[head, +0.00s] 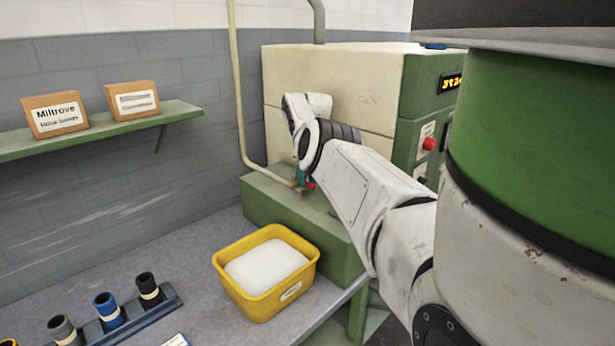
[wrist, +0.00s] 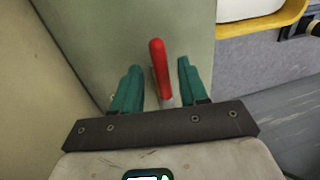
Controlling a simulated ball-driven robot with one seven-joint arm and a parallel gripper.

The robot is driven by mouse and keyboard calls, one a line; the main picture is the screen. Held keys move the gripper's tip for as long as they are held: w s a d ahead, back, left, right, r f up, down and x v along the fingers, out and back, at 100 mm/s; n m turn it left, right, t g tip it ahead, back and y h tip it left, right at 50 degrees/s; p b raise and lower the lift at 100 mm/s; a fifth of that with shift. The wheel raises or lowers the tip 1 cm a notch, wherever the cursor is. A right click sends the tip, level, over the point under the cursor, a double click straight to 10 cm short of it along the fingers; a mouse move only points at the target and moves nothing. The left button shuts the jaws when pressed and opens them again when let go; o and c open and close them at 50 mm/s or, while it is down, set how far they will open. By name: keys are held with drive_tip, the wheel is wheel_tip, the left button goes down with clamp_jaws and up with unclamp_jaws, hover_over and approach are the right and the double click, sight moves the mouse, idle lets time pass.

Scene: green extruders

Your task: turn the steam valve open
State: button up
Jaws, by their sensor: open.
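The steam valve's red handle (wrist: 160,68) stands between the two teal fingers of my gripper (wrist: 157,88) in the wrist view. The fingers are apart, with a gap on each side of the handle. In the head view, a little of the red handle (head: 310,186) shows beside my gripper (head: 301,178), at the end of the cream pipe by the green machine base. My arm hides most of the valve there.
A yellow tub (head: 263,310) of white material stands on the grey bench (head: 205,262) in front of the green base (head: 262,205). A rack (head: 135,322) with dark and blue cylinders sits at the lower left. A green shelf (head: 100,132) holds two boxes. The bench between shelf and tub is clear.

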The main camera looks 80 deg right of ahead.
drive_tip(key=shift+s+d+r+b, duration=0.15)
drive_tip(key=shift+r+b, duration=0.2)
drive_tip(key=shift+r, duration=0.4)
drive_tip(key=shift+s+d+r+b, duration=0.15)
drive_tip(key=shift+r+b, duration=0.15)
drive_tip(key=shift+r, duration=0.4)
wheel_tip(320, 180, up, 8)
drive_tip(key=d+p, duration=0.1)
drive_tip(key=p, duration=0.5)
drive_tip(key=shift+s+f+p, duration=0.15)
drive_tip(key=shift+s+p, duration=0.15)
drive_tip(key=shift+s, duration=0.05)
